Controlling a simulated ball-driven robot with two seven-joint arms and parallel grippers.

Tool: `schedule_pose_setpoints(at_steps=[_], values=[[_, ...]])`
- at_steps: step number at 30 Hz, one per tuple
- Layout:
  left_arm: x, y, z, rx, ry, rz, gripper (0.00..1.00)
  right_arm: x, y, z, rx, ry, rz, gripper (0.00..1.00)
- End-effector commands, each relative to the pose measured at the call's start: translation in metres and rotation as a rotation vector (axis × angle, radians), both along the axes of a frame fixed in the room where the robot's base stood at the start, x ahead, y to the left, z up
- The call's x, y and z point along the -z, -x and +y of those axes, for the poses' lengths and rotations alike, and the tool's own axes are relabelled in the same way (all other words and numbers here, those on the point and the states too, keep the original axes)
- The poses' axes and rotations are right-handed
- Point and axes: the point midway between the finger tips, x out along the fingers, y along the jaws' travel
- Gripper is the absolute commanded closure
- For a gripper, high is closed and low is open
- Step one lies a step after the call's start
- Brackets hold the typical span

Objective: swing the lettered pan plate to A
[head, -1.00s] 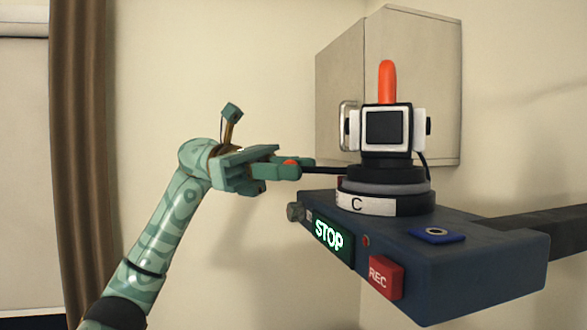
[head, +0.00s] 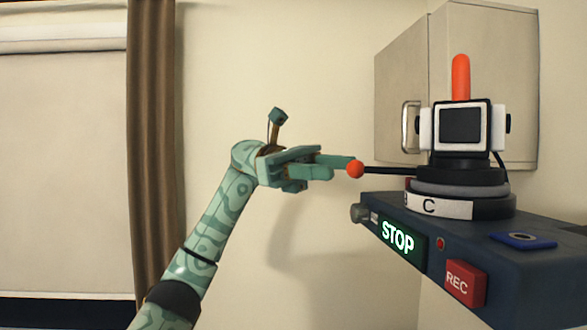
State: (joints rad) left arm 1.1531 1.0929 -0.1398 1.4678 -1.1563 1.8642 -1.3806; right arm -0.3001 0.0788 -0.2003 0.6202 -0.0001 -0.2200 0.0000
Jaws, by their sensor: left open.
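The pan plate is a round white-banded disc (head: 455,209) under the camera head; the letter C faces forward, left of its middle, and part of another mark shows at its left edge. A thin black rod (head: 388,171) with an orange ball (head: 355,169) at its end sticks out left from the head's base. The camera head (head: 461,128) has a dark square face and an orange upright (head: 461,78) on top. My left gripper (head: 341,166) is open, its fingers pointing right just left of the ball, with one fingertip seeming to overlap its upper left edge; contact is unclear. My right gripper is out of view.
The head stands on a dark blue box (head: 540,275) with a lit green STOP panel (head: 398,239), a red REC button (head: 465,283), a grey knob (head: 359,213) and a blue pad (head: 523,241). A cabinet (head: 400,80) hangs behind.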

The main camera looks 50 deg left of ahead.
Motion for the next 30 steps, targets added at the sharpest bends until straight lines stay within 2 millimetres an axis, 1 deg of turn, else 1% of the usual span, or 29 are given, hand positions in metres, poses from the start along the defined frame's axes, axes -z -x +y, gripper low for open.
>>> schedule_pose_setpoints(at_steps=[1, 6, 9, 12, 15, 18, 30], values=[[0.0, 0.001, 0.015, -0.006, 0.002, 0.002, 0.58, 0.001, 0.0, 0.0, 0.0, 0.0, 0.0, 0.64], [-0.003, 0.007, 0.062, -0.005, 0.004, 0.001, 0.58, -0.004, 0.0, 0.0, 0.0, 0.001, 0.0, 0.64], [-0.004, 0.009, 0.084, -0.005, 0.003, 0.002, 0.58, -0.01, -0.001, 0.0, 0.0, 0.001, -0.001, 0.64], [-0.004, 0.01, 0.1, -0.003, 0.001, 0.002, 0.58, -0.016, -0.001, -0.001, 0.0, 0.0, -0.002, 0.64], [-0.002, 0.012, 0.109, -0.001, 0.0, 0.0, 0.58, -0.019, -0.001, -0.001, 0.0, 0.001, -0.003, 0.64], [-0.001, 0.012, 0.113, 0.0, 0.001, 0.0, 0.58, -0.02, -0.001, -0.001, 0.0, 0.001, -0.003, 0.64], [0.0, 0.012, 0.113, 0.001, 0.0, 0.0, 0.58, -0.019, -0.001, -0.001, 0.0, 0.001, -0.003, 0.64]])
